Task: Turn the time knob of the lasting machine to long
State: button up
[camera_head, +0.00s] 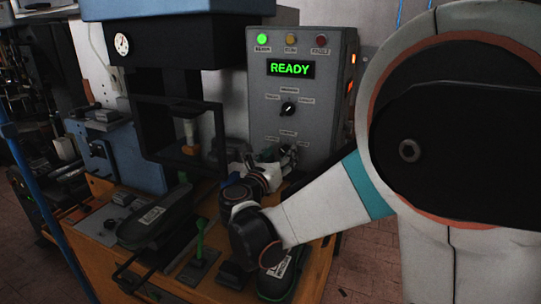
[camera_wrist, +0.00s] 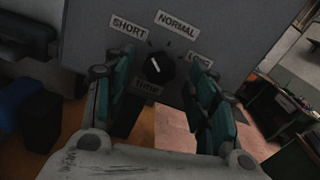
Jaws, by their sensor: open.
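The time knob (camera_wrist: 158,68) is a round black dial with a white mark, on the grey front of the control box (camera_head: 262,85). In the wrist view its mark points up and left, toward the SHORT label (camera_wrist: 128,29). The NORMAL label (camera_wrist: 176,25) is above it and the LONG label (camera_wrist: 199,60) to its right. My gripper (camera_wrist: 160,82) is open, with green-padded fingers on either side of the knob and apart from it. In the head view my gripper (camera_head: 284,158) is at the box's lower front and hides the time knob.
A second black knob (camera_head: 288,108) sits higher on the box, under a green READY display (camera_head: 290,69). The green lamp (camera_head: 262,39) is lit. A dark shoe form (camera_head: 150,222) and a green-handled lever (camera_head: 200,240) stand on the wooden table below, left of my arm.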

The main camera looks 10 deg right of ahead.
jog(key=shift+x, duration=1.3)
jog(key=shift+c, duration=0.6)
jog(key=c, duration=0.9)
jog(key=m, duration=0.4)
jog(key=shift+d+m, duration=0.1)
jog(key=shift+m, duration=0.3)
jog(key=m, duration=0.5)
jog(key=shift+s, duration=0.1)
jog(key=m, duration=0.9)
jog(key=shift+s+d+f+m, duration=0.1)
jog(key=shift+f+m, duration=0.1)
jog(key=shift+m, duration=0.5)
